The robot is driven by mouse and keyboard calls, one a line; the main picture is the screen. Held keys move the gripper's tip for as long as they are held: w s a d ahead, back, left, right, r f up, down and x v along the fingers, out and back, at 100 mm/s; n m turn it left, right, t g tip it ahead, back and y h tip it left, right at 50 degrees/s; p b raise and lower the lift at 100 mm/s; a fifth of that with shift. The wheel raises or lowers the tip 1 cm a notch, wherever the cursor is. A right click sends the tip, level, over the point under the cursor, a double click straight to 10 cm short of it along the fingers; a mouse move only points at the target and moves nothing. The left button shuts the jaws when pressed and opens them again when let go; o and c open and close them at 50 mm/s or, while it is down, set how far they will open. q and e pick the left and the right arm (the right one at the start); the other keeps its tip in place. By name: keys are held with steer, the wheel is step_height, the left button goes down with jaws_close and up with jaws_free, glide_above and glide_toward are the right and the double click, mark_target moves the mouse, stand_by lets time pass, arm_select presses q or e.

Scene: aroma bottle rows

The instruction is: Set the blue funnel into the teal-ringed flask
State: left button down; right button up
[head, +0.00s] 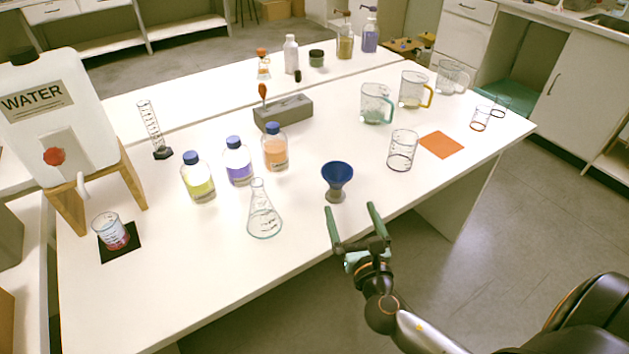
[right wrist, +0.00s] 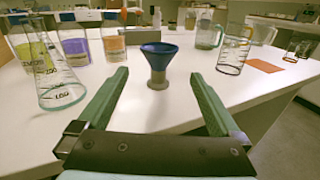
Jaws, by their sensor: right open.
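The blue funnel (head: 337,174) stands upright on a small grey holder (head: 336,195) near the table's front edge. It also shows in the right wrist view (right wrist: 158,55), centred beyond the fingertips. The clear conical flask (head: 264,214) stands on the table left of the funnel, its teal-tinted ring around the base; in the right wrist view it is at the left (right wrist: 58,80). My right gripper (head: 350,208) is open and empty, just in front of the funnel, its green fingers pointing at it without touching. My left gripper is not in view.
Bottles with yellow (head: 199,178), purple (head: 238,162) and orange (head: 275,148) liquid stand behind the flask. A clear beaker (head: 402,151) and an orange mat (head: 441,145) are right of the funnel. The white table (head: 200,290) is bare at front left.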

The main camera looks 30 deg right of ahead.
mark_target(334, 163)
steer(key=shift+w+r+n, duration=0.2)
steer(key=shift+w+n, duration=0.1)
steer(key=x, duration=1.2)
steer(key=shift+w+r, duration=0.15)
steer(key=c, duration=1)
steer(key=shift+c, duration=0.2)
